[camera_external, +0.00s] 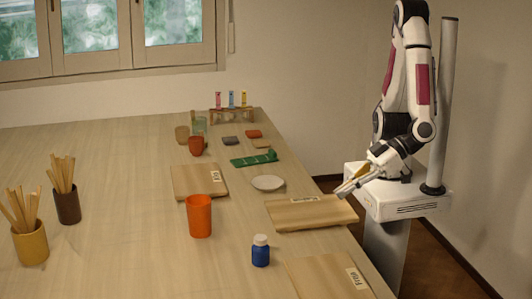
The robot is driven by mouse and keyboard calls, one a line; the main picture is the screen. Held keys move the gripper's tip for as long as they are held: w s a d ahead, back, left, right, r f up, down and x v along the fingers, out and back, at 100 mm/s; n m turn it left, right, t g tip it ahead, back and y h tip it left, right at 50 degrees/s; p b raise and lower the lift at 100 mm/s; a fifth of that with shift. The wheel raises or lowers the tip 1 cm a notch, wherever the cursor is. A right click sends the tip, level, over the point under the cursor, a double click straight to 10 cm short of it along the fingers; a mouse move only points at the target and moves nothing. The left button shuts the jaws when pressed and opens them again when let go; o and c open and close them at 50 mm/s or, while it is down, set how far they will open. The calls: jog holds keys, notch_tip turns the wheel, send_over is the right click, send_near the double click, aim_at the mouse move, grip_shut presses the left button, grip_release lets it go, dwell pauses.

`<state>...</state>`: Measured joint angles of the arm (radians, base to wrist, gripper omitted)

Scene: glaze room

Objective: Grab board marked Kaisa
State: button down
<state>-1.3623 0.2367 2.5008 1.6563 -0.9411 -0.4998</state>
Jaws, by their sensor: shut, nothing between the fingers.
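Three light wooden boards with small white labels lie on the table. One board (330,279) is at the front edge, and its label seems to start with "F". A second board (312,214) lies at the table's right edge, nearest my gripper. A third board (196,184) lies farther back and left. The labels on the second and third boards are too small to read, so I cannot tell which one says Kaisa. My gripper (343,191) is shut and empty, at the right end of the second board. I cannot tell whether it touches that board.
An orange cup (198,216) stands between the boards, and a blue bottle (260,251) stands near the front board. A white dish (267,183), a green piece (254,159) and a test-tube rack (232,114) are farther back. Stick-filled pots (30,246) stand left. The table's left middle is clear.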

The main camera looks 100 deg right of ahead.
jog(key=shift+s, duration=1.3)
